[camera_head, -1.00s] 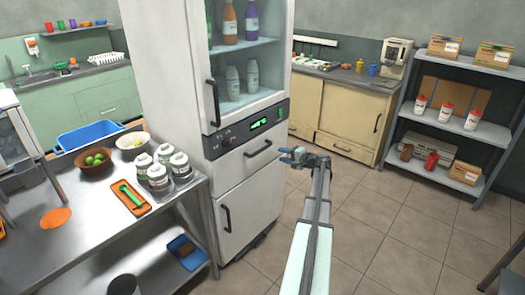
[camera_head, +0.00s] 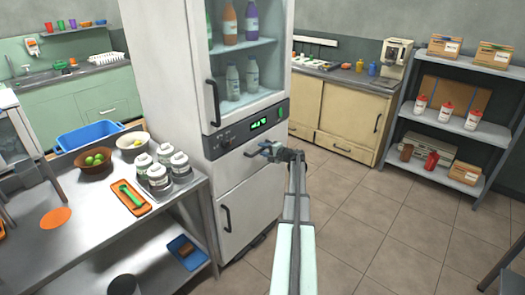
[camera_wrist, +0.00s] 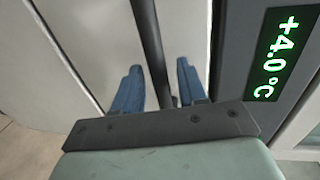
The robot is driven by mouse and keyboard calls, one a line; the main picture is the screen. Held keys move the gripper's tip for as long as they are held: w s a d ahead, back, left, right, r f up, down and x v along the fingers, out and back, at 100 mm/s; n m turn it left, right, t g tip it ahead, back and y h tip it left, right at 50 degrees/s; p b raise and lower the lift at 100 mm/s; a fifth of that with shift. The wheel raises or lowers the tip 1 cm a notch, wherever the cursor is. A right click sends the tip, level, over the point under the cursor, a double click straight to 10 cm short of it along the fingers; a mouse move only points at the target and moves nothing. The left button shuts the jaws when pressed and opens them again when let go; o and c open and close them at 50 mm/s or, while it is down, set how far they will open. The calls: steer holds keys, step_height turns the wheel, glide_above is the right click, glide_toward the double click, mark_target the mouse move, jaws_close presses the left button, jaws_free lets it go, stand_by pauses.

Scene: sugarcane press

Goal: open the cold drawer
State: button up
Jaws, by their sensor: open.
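The cold drawer (camera_head: 232,166) is the white front panel in the middle of the tall white fridge, below the green display, and it looks shut. Its dark bar handle (camera_wrist: 150,45) runs between the two blue fingers of my gripper (camera_wrist: 155,85) in the wrist view. My gripper (camera_head: 268,150) is open at the handle in the head view and hides much of it. I cannot tell whether the fingers touch the bar.
The glass-doored upper cabinet (camera_head: 245,60) with bottles is above the drawer, and a lower door with a vertical handle (camera_head: 227,218) is below. A steel table (camera_head: 100,215) with jars stands at left. The floor (camera_head: 380,220) at right is clear.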

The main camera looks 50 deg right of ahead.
steer(key=shift+w+f, duration=0.1)
steer(key=shift+w, duration=0.4)
steer(key=shift+c, duration=0.2)
jaws_close()
